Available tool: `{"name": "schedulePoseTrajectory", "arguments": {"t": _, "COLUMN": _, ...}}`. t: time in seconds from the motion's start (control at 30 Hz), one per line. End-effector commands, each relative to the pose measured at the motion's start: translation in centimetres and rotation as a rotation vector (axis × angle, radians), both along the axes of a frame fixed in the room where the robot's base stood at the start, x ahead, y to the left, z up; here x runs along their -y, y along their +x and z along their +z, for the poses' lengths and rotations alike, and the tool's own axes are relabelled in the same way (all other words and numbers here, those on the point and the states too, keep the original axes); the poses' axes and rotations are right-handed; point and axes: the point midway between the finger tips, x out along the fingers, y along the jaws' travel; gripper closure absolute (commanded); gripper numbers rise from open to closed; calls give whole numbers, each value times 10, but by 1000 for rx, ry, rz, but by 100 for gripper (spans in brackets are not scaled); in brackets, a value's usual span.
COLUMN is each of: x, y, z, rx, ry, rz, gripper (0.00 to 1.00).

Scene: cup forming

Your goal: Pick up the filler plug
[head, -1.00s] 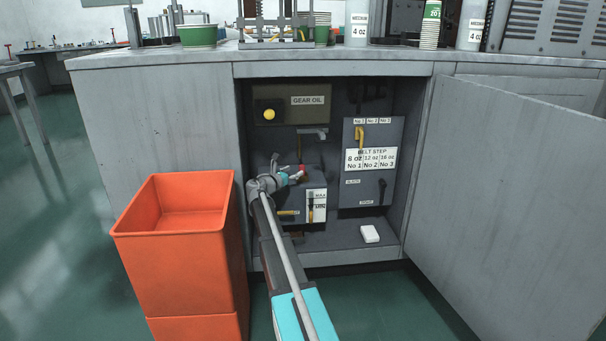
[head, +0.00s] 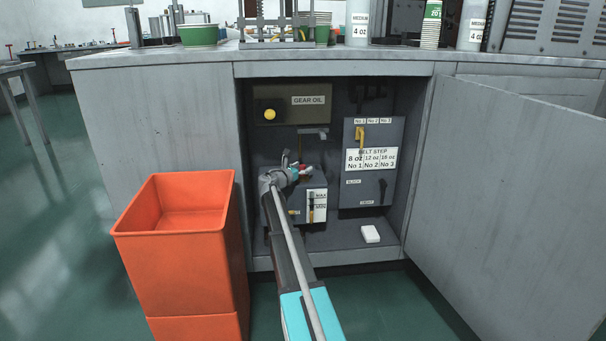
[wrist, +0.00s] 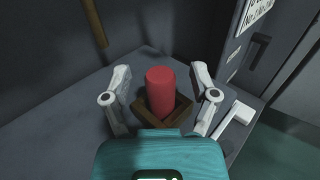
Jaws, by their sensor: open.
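The filler plug is a red upright cylinder (wrist: 160,92) in the wrist view, its base inside a brown square-edged piece (wrist: 176,112) on top of the grey box. My gripper (wrist: 160,76) is open, with one pale finger on each side of the plug and visible gaps between. In the head view my gripper (head: 298,170) is inside the cabinet, at the top of the grey box (head: 305,208). A little red shows by the fingers there, and my wrist hides most of the rest.
A belt step panel (head: 374,160) stands right of the box, and a gear oil panel (head: 292,102) is behind. A white block (head: 370,233) lies on the cabinet floor. An orange bin (head: 180,250) stands at left, and the open door (head: 500,180) is at right.

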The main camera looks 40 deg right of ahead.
Motion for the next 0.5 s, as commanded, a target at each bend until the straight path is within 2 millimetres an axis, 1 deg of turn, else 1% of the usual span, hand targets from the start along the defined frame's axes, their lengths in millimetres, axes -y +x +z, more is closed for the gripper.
{"name": "schedulePoseTrajectory", "arguments": {"t": 0.13, "x": 0, "y": 0, "z": 0, "rx": 0, "ry": 0, "rz": 0, "gripper": 24}}
{"name": "schedulePoseTrajectory", "arguments": {"t": 0.17, "x": 0, "y": 0, "z": 0, "rx": 0, "ry": 0, "rz": 0, "gripper": 26}}
{"name": "schedulePoseTrajectory", "arguments": {"t": 0.2, "x": 0, "y": 0, "z": 0, "rx": 0, "ry": 0, "rz": -1, "gripper": 33}}
{"name": "schedulePoseTrajectory", "arguments": {"t": 0.47, "x": 1, "y": 0, "z": 0, "rx": 0, "ry": 0, "rz": -1, "gripper": 82}}
{"name": "schedulePoseTrajectory", "arguments": {"t": 0.5, "x": 1, "y": -1, "z": 0, "rx": 0, "ry": 0, "rz": -1, "gripper": 89}}
